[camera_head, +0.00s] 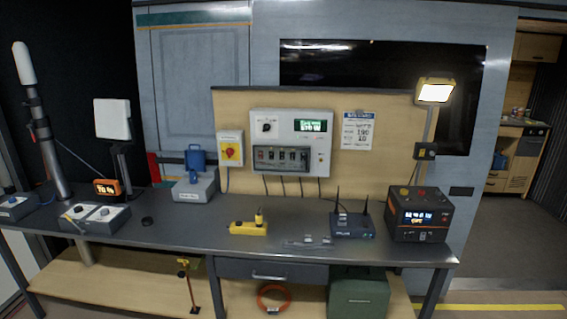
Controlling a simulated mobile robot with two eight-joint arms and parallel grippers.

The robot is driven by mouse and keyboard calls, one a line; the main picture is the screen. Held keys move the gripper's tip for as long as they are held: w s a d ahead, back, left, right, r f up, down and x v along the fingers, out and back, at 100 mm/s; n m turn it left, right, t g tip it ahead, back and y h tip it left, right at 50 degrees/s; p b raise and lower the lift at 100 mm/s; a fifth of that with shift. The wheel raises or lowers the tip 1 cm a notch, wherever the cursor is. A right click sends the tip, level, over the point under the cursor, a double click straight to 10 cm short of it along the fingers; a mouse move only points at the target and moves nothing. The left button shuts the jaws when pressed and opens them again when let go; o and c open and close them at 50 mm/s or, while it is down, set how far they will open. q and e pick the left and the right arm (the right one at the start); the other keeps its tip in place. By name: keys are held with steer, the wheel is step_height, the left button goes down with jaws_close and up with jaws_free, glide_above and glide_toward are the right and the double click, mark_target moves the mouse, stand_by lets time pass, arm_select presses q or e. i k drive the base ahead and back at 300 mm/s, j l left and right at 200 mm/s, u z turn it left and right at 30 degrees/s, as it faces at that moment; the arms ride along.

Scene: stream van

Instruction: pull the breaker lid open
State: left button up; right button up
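The white breaker panel (284,122) is mounted on the wooden backboard behind the workbench. A dark-framed window, which looks like the breaker lid (281,168), covers the lower half of the panel. A row of breaker switches shows through it, and it looks flat against the panel. A black knob and a green lit display sit above it on the panel. Neither of my grippers is in the view, and nothing touches the panel.
The dark workbench (180,225) runs below the panel. A yellow power strip (248,228), a blue router with antennas (353,226) and a black power unit (418,214) stand on it. A red-and-yellow switch box (230,149) is left of the panel. The space before the panel is clear.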

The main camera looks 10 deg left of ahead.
mark_target(281, 161)
steer(key=i+j, duration=0.1)
steer(key=i, duration=0.35)
steer(key=i+j, duration=0.1)
steer(key=i, duration=0.35)
